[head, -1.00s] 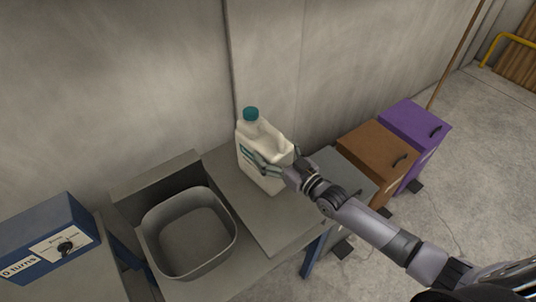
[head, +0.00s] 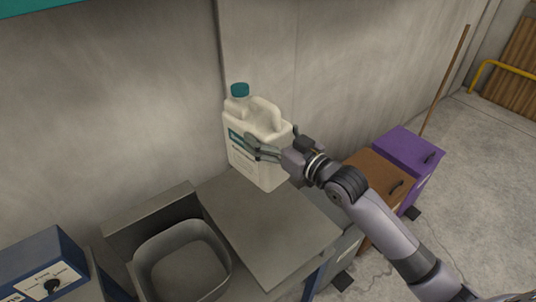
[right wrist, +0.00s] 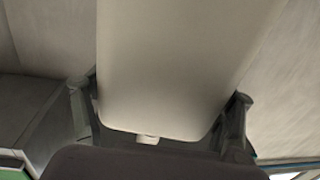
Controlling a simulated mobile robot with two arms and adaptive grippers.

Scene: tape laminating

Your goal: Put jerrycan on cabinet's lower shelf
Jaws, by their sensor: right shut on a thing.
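The jerrycan (head: 256,148) is white with a teal cap and a teal label, and stands roughly upright above the grey table in the head view. My right gripper (head: 270,146) is shut around its body from the right side. In the right wrist view the jerrycan's pale surface (right wrist: 175,70) fills the space between the two fingers (right wrist: 165,108). Whether its base is clear of the table is hard to tell, but it looks raised. No cabinet shelf can be made out. My left gripper is not in view.
The grey table (head: 285,240) has a bare top below the jerrycan. A grey basin (head: 180,262) sits to its left, with a blue control box (head: 40,265) farther left. Brown (head: 383,178) and purple (head: 408,152) bins stand at right. A teal edge (head: 90,12) shows at top left.

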